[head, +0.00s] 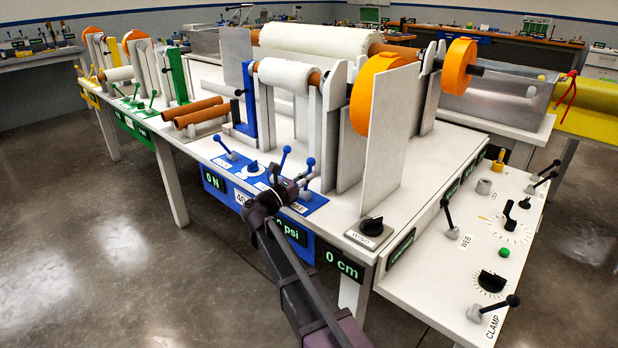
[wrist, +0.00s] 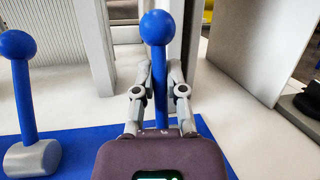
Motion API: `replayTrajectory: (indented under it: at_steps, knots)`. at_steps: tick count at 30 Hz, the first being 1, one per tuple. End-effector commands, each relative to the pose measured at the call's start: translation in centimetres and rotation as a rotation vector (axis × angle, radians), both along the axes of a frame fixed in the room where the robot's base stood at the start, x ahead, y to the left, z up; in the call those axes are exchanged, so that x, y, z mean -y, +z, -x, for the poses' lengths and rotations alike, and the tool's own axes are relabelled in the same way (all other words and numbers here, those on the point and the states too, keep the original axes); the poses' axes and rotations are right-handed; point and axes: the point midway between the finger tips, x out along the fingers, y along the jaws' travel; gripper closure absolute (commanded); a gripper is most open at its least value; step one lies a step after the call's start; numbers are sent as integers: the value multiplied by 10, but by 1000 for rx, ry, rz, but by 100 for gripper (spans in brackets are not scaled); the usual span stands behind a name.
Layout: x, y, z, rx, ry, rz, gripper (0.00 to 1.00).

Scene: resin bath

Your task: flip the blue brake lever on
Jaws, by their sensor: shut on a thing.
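The blue brake lever (head: 310,162) stands at the right end of the blue control panel on the front of the white bench, by a partly covered label. In the wrist view the lever (wrist: 157,28) shows its round blue knob and stem, standing close to upright. My gripper (head: 303,184) has its fingers on both sides of the stem, below the knob. In the wrist view my gripper (wrist: 160,78) is shut on the stem. The lever's base is hidden behind my gripper.
A second blue lever (wrist: 22,95) with a grey base stands to the left in the wrist view. Another blue lever (head: 222,141) and a dial (head: 252,169) are further left on the panel. A tall grey plate (head: 388,140) and a black knob (head: 371,225) are to the right.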

Motion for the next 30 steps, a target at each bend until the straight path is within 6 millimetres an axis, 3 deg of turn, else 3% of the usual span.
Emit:
replayTrajectory:
  at_steps: [5, 6, 9, 10, 17, 23, 30]
  knots:
    - [-3, 1, 0, 1, 3, 1, 100]
    - [-4, 1, 0, 1, 4, 1, 79]
    - [-6, 1, 1, 2, 5, 1, 49]
    - [-6, 1, 1, 1, 6, 1, 49]
    - [-8, 1, 2, 0, 7, 0, 49]
    - [-7, 3, 4, 7, 11, -7, 100]
    - [-9, 19, 13, 59, 51, -58, 100]
